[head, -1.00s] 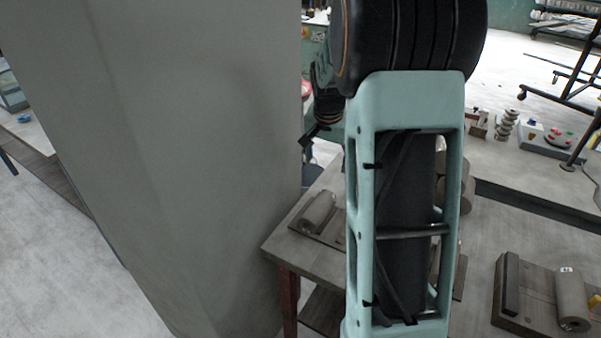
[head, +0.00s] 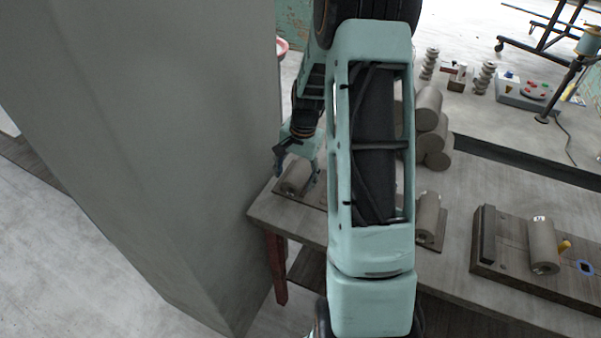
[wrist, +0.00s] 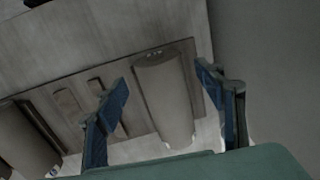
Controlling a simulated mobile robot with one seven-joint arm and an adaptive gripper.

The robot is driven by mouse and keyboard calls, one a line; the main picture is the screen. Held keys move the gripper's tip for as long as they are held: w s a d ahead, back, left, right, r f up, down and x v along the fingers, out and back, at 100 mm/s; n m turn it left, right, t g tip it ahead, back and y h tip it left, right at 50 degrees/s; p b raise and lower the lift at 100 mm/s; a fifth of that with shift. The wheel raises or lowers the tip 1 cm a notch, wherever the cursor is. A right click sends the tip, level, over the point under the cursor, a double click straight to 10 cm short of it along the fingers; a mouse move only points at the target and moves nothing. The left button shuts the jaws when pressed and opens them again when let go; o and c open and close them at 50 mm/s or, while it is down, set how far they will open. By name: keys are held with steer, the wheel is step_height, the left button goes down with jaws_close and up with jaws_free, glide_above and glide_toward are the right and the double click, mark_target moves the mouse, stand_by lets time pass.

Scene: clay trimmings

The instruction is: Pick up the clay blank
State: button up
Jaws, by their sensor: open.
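A grey-brown clay blank (head: 295,182), shaped like a cylinder, lies on a flat board at the left end of the table in the head view. My gripper (head: 298,170) is just above it and partly overlaps it there. In the wrist view the same blank (wrist: 163,95) appears between the two blue fingers of my gripper (wrist: 165,82), with space on both sides. The fingers are open and empty. I cannot tell how far above the blank they are.
Another cylinder (head: 428,215) lies on a board right of my arm. A third, labelled cylinder (head: 542,245) lies on a larger board (head: 487,245). Several stacked cylinders (head: 430,110) stand farther back. A large grey pillar (head: 170,130) is close on the left of the table (head: 300,225).

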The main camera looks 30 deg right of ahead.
step_height(320, 180, down, 2)
steer(key=shift+w, duration=0.15)
steer(key=shift+r, duration=0.1)
jaws_close()
stand_by(0.4)
